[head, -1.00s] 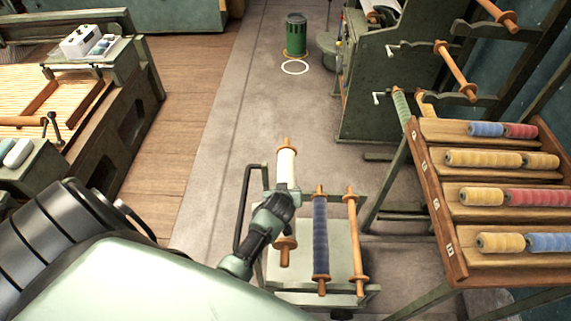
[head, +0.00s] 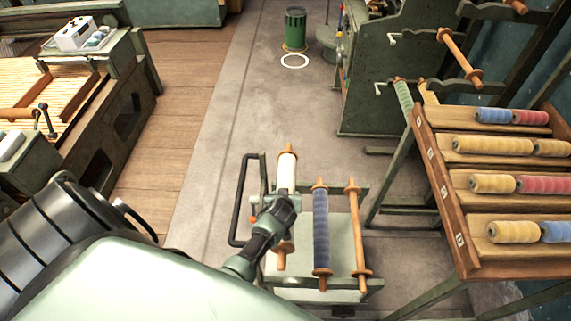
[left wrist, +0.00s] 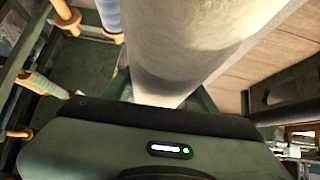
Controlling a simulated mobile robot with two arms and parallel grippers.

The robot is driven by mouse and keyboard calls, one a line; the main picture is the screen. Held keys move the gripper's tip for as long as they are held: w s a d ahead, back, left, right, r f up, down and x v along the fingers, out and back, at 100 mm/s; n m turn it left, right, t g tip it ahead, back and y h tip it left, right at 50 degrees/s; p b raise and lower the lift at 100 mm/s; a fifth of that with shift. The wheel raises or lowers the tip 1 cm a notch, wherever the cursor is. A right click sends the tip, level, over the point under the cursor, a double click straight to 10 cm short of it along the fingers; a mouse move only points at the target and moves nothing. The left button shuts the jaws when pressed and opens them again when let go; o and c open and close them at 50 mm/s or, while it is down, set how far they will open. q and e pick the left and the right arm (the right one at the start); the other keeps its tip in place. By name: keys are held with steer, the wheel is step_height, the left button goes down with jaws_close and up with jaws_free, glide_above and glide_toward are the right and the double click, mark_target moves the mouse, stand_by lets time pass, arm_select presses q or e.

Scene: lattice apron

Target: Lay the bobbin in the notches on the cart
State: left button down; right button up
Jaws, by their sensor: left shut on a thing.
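My left gripper (head: 284,207) is shut on a bobbin wound in white (head: 287,172) with orange-brown wooden ends. The gripper hides part of its lower half. The bobbin is over the left side of the green cart (head: 342,240), roughly parallel to the bobbins there; whether it touches the notches I cannot tell. A blue-wound bobbin (head: 321,228) and a bare wooden bobbin (head: 355,235) lie across the cart's rails to its right. In the left wrist view the white bobbin (left wrist: 190,45) fills the upper middle, close to the camera. My right gripper is not in view.
The cart's black handle (head: 241,205) stands at its left. A slanted rack (head: 440,205) of coloured spools is at the right. A green bin (head: 295,32) stands at the back, beyond a white floor ring (head: 294,61).

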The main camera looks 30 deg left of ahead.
arm_select(q)
step_height(320, 180, down, 17)
steer(key=b, duration=1.4)
steer(key=shift+r+b, duration=0.2)
steer(key=shift+b, duration=0.2)
steer(key=shift+s+d+r, duration=0.1)
steer(key=shift+s, duration=0.05)
steer(key=shift+f, duration=0.25)
stand_by(0.4)
steer(key=shift+f+b, duration=1.1)
steer(key=shift+b, duration=0.05)
steer(key=shift+f+b, duration=0.6)
stand_by(0.6)
steer(key=shift+c, duration=2.2)
jaws_free()
steer(key=shift+o, duration=0.3)
steer(key=shift+s+f, duration=0.1)
